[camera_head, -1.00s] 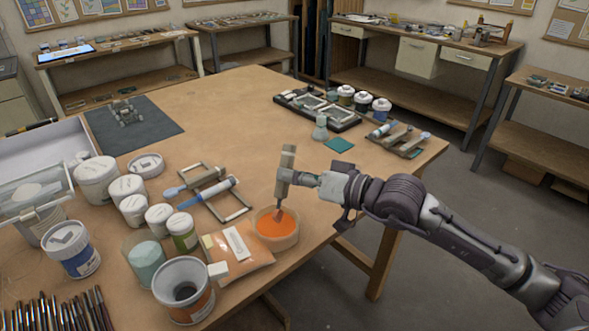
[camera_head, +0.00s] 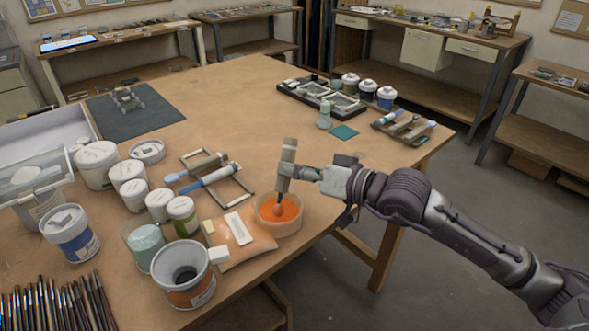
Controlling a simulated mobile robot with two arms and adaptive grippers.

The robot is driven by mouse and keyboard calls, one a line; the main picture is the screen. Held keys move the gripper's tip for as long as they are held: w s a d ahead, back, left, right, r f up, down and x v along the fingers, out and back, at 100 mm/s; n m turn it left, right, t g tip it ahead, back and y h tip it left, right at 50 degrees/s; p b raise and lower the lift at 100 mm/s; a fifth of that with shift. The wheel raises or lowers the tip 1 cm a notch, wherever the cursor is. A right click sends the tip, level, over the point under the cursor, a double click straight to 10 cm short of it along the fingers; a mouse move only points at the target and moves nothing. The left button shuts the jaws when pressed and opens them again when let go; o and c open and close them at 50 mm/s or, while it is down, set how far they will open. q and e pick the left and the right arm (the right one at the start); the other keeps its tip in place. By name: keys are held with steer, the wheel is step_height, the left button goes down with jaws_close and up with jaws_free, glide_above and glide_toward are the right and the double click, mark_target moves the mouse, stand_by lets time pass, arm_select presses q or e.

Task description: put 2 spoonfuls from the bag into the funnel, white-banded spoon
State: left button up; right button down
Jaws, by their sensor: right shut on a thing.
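My right gripper (camera_head: 284,182) points down over a round tan open-topped container (camera_head: 293,226) filled with orange material. It is shut on a thin tool, seemingly a spoon, whose orange-covered lower end (camera_head: 279,209) is at the orange material. The gripper hides most of the handle, so I cannot see a white band. A flat orange bag (camera_head: 262,249) with a white label lies left of the container, touching or nearly touching it. A grey funnel (camera_head: 182,262) sits in the mouth of a white and orange can at the front. My left gripper is not in view.
White-lidded jars (camera_head: 97,165) and a green jar (camera_head: 183,217) stand on the left. A wooden frame with blue-handled tools (camera_head: 208,178) lies behind the container. Brushes (camera_head: 60,305) fill the front left corner. The table's middle (camera_head: 240,115) is clear.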

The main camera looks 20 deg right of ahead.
mark_target(295, 148)
steer(key=shift+w+r, duration=0.1)
steer(key=shift+r, duration=0.05)
steer(key=shift+w+d+r, duration=0.25)
steer(key=shift+w+r, duration=0.05)
steer(key=shift+r, duration=0.25)
steer(key=shift+w+d+r, duration=0.25)
steer(key=shift+d+r, duration=0.05)
steer(key=shift+r, duration=0.2)
steer(key=shift+w+d+r, duration=0.25)
steer(key=shift+w+r, duration=0.05)
steer(key=shift+r, duration=0.25)
step_height(295, 148, up, 5)
steer(key=shift+f+p, duration=0.2)
steer(key=shift+p, duration=0.3)
stand_by(0.4)
